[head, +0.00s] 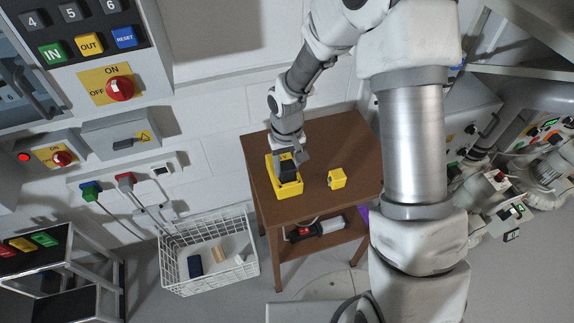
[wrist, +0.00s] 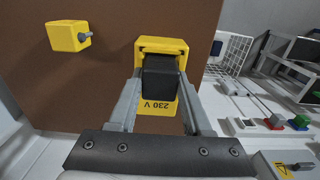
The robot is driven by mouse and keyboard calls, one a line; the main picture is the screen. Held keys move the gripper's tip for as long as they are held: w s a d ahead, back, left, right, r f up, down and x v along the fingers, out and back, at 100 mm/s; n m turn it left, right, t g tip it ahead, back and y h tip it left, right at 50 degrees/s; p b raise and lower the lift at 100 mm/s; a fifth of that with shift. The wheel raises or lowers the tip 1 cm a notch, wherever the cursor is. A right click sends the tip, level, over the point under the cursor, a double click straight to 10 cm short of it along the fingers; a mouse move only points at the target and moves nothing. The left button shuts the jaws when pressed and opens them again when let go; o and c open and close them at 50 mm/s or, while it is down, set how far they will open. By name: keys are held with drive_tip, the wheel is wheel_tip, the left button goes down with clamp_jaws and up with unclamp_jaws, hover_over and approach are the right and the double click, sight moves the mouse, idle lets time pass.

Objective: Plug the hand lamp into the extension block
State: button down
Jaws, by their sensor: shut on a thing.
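The yellow extension block (head: 292,188), marked 230 V in the wrist view (wrist: 160,108), stands on the brown table. My gripper (head: 290,158) is over it, pointing down. In the wrist view its fingers (wrist: 157,82) are shut on a black, boxy piece (wrist: 160,75), which looks like a plug. The black piece is at the block's middle; I cannot tell whether it is seated or just above. No cable shows on it. A long white and black object with a red part (head: 322,228), perhaps the hand lamp, lies on the table's lower shelf.
A small yellow box (head: 337,179) with a grey stub, also in the wrist view (wrist: 68,37), stands right of the block. The brown tabletop (head: 355,150) is otherwise clear. A white wire basket (head: 205,235) stands left of the table. Wall sockets with cables (head: 92,191) are farther left.

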drive_tip(key=shift+f, duration=0.25)
drive_tip(key=shift+c, duration=1.3)
unclamp_jaws()
wheel_tip(320, 180, up, 18)
drive_tip(key=p, duration=0.1)
drive_tip(key=s+d+r+m+t, duration=0.1)
drive_tip(key=s+d+r+t, duration=0.1)
drive_tip(key=s+d+r, duration=0.4)
drive_tip(key=s+d+r+m+t, duration=0.2)
drive_tip(key=s+d+r, duration=0.4)
drive_tip(key=s, duration=0.6)
drive_tip(key=shift+s+d+r+t, duration=0.25)
drive_tip(key=shift+s+r+t, duration=0.1)
drive_tip(key=shift+r+t, duration=0.45)
